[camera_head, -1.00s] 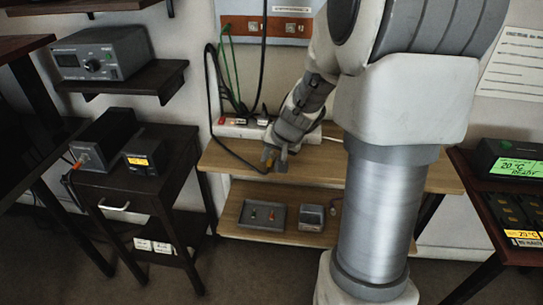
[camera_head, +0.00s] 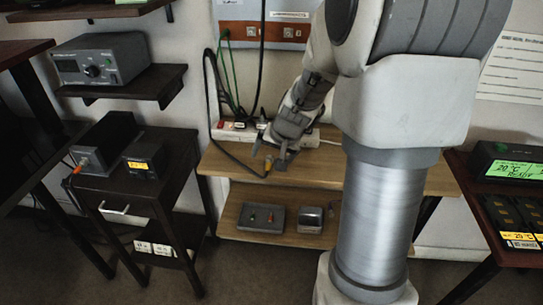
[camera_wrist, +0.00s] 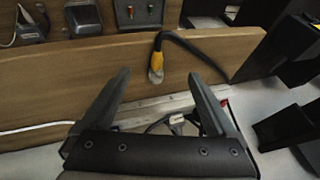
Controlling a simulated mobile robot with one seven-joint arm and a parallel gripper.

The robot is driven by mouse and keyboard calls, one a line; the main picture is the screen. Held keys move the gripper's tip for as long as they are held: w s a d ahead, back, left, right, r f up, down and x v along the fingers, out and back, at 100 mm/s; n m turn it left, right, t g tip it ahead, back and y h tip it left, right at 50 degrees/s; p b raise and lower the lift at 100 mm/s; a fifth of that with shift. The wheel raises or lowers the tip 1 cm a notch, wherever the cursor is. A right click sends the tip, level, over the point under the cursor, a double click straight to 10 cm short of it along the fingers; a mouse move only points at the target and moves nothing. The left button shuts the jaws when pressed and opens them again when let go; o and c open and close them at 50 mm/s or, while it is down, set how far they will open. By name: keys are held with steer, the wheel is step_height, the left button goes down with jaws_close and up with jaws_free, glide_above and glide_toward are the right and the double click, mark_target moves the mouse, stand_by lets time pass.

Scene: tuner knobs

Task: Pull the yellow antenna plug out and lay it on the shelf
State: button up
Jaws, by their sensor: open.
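The yellow antenna plug (camera_head: 268,165) lies on the upper wooden shelf (camera_head: 318,164), at the end of a black cable (camera_head: 234,158). In the wrist view the plug (camera_wrist: 157,65) shows its metal tip toward me, with the cable arching off to the right. My gripper (camera_head: 270,151) is open and empty just above and behind the plug. In the wrist view its two fingers (camera_wrist: 160,77) stand wide apart, with the plug in the gap between the tips and apart from both.
A white power strip (camera_head: 234,131) with plugs stands at the back of the shelf under the wall panel (camera_head: 264,32). A grey tray (camera_head: 262,217) and small box (camera_head: 310,219) sit on the lower shelf. The right of the upper shelf is clear.

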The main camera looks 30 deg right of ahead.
steer(key=shift+r, duration=0.1)
steer(key=p+v, duration=0.8)
steer(key=v, duration=0.9)
steer(key=shift+s+p, duration=0.15)
steer(key=shift+p, duration=0.2)
steer(key=shift+r, duration=0.1)
